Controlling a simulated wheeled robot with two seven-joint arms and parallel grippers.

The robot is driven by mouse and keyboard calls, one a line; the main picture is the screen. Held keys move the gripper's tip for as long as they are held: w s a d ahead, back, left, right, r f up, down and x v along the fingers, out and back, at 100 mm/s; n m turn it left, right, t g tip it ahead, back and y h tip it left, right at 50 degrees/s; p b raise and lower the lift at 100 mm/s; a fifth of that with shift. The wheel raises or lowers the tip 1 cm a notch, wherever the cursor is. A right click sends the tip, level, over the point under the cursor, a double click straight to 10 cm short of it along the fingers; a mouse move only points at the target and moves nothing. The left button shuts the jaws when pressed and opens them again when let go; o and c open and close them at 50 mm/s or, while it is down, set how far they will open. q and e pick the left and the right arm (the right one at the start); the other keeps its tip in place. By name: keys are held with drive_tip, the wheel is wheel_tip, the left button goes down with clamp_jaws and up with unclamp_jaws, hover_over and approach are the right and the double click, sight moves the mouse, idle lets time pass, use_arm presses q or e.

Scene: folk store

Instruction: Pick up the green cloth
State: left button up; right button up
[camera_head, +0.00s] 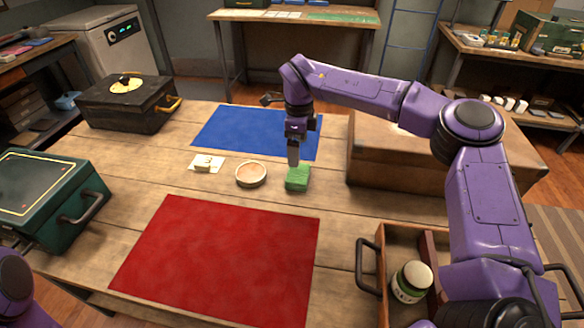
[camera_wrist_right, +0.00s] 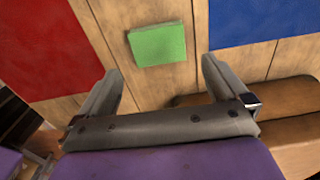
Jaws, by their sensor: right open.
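The green cloth (camera_head: 297,179) is a small folded, block-like pad on the wooden table (camera_head: 330,205), right of a round shallow dish (camera_head: 251,174). In the right wrist view the cloth (camera_wrist_right: 157,45) lies flat on the planks, beyond the open fingers. My right gripper (camera_head: 293,160) points down just above the cloth and hides little of it. In the wrist view its two fingers (camera_wrist_right: 160,78) are spread with nothing between them. I cannot tell from the head view exactly how high it is above the cloth. My left gripper is out of view.
A red mat (camera_head: 220,255) lies in front and a blue mat (camera_head: 240,132) behind. A numbered card (camera_head: 211,160) is left of the dish. A brown box (camera_head: 385,165) stands to the right. An open wooden tray (camera_head: 398,235) holds a jar (camera_head: 411,281). Cases stand at the left.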

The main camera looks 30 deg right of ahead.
sight(298, 173)
drive_tip(key=f+p, duration=0.1)
drive_tip(key=f, duration=0.7)
drive_tip(key=shift+s+f+p, duration=0.1)
drive_tip(key=shift+s+p, duration=0.1)
drive_tip(key=shift+p, duration=0.2)
drive_tip(key=shift+s+d+f, duration=0.1)
drive_tip(key=shift+f, duration=0.4)
drive_tip(key=c, duration=0.7)
